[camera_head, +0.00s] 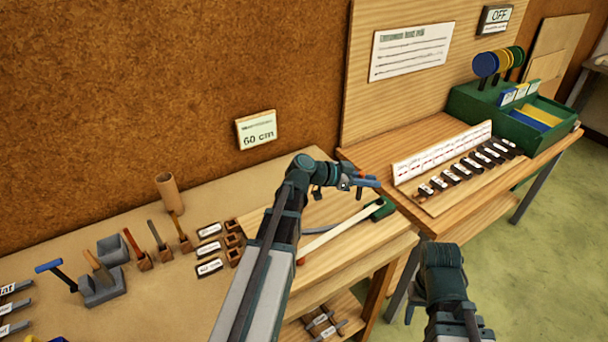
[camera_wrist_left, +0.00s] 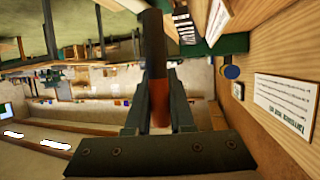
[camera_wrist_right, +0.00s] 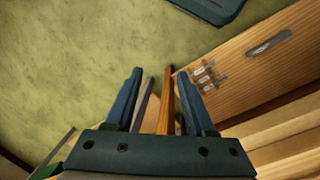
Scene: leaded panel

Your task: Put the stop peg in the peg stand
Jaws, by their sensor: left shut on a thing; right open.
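My left gripper (camera_head: 366,182) is raised above the right part of the tan bench and is shut on a peg. In the left wrist view the peg (camera_wrist_left: 154,48) is a dark bar with an orange-red part between the fingers; I take it for the stop peg. Three small wooden blocks (camera_head: 234,240) stand beside label cards (camera_head: 208,248) on the bench, left of my left arm. Their labels are too small to read, so I cannot tell which thing is the peg stand. My right gripper (camera_wrist_right: 160,82) is open and empty, low in front of the benches.
Upright tools in holders (camera_head: 136,250), a grey block (camera_head: 102,287) and a cardboard tube (camera_head: 169,192) stand at the left. A pale strip with a green end (camera_head: 382,209) lies under my left gripper. The right table holds labelled dark pieces (camera_head: 468,168) and a green box (camera_head: 535,125).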

